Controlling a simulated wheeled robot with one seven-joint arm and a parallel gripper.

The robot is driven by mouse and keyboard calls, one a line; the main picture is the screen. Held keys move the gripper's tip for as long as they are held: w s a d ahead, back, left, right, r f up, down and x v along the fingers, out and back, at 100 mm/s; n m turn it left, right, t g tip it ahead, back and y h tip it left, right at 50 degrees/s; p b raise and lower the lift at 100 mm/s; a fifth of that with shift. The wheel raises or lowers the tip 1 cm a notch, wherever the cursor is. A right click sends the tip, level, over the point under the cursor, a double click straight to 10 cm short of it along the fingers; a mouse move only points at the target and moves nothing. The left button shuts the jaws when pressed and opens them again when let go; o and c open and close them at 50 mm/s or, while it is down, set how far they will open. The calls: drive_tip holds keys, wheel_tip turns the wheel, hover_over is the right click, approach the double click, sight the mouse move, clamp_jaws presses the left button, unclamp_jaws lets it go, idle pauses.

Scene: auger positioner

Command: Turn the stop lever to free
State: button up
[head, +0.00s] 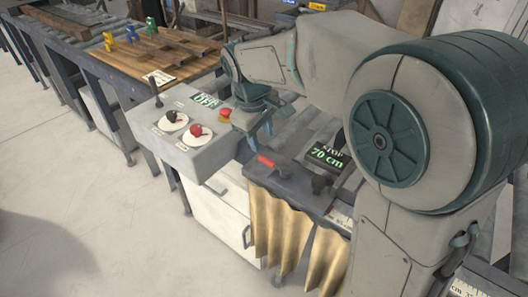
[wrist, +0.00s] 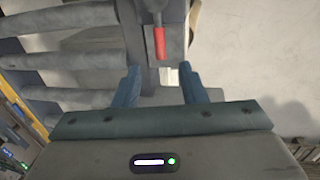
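The stop lever (head: 267,161) has a red grip and lies on the dark stop housing, left of the display (head: 329,155) that reads "STOP 70 cm". In the wrist view its red grip (wrist: 159,42) shows at the top centre, beyond the fingertips and between their lines. My gripper (head: 256,137) is just behind and above the lever in the head view, pointing down. In the wrist view my gripper (wrist: 157,77) has its two blue fingers wide apart with nothing between them. The fingers appear clear of the lever.
A black knob (head: 320,183) sits right of the stop lever. Tan curtain strips (head: 280,232) hang below. A roller conveyor (wrist: 65,60) runs alongside.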

sight(265, 159)
drive_tip(key=f, duration=0.2)
drive_tip(key=w+f, duration=0.1)
drive_tip(key=f, duration=0.2)
drive_tip(key=d+f, duration=0.1)
drive_tip(key=f, duration=0.2)
drive_tip(key=shift+w, duration=0.15)
drive_tip(key=shift+c, duration=0.4)
clamp_jaws()
